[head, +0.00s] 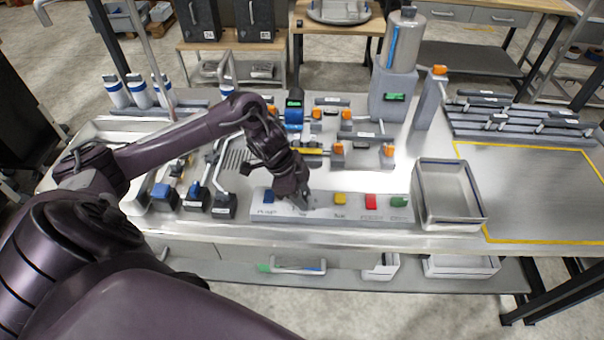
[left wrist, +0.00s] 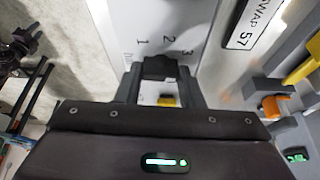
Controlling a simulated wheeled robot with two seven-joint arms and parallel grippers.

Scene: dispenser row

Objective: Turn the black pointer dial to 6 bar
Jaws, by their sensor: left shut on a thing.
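My left gripper (head: 303,203) reaches down onto the pale control panel (head: 322,213) at the front of the bench, between its blue and yellow buttons. In the left wrist view the left gripper (left wrist: 160,72) is shut on the black pointer dial (left wrist: 160,66). The numbers 1, 2 and 3 show on the panel beside the dial; the rest of the scale is hidden. I cannot tell which number the pointer faces. In the head view the gripper covers the dial. My right gripper is not in view.
On the panel are a blue button (head: 268,196), a yellow button (head: 340,199), a red button (head: 371,201) and a green button (head: 398,201). An open tray (head: 480,211) stands right of the panel. Pipes with orange-handled fittings stand behind. The yellow-outlined area (head: 540,190) is clear.

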